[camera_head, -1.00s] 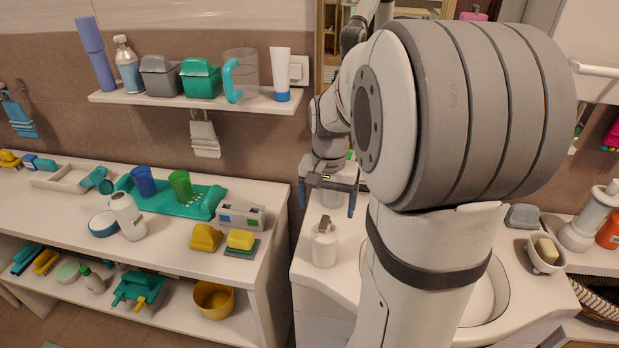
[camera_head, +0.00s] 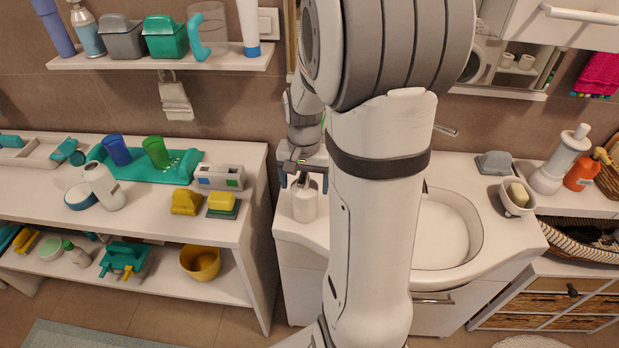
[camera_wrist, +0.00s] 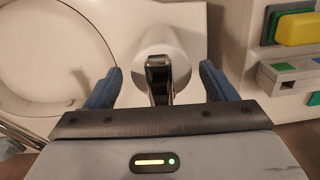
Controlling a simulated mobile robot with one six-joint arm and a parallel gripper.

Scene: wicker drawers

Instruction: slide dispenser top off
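The white soap dispenser (camera_head: 304,204) stands upright on the white washbasin counter, left of the basin. Its top is partly hidden by my gripper (camera_head: 304,180) in the head view. In the wrist view, the dispenser (camera_wrist: 178,48) shows as a white round body with a dark, shiny pump top (camera_wrist: 158,78) pointing toward my palm. My gripper also shows in the wrist view (camera_wrist: 160,74), with its blue fingers spread wide, one on each side of the dispenser. Visible gaps separate both fingers from it, and nothing is held.
The basin (camera_head: 447,232) lies right of the dispenser. A shelf unit (camera_head: 225,228) with cups, sponges and a white bottle (camera_head: 105,186) stands at left. A wall shelf (camera_head: 160,63) with containers hangs above it. A soap dish (camera_head: 516,198) sits right of the basin.

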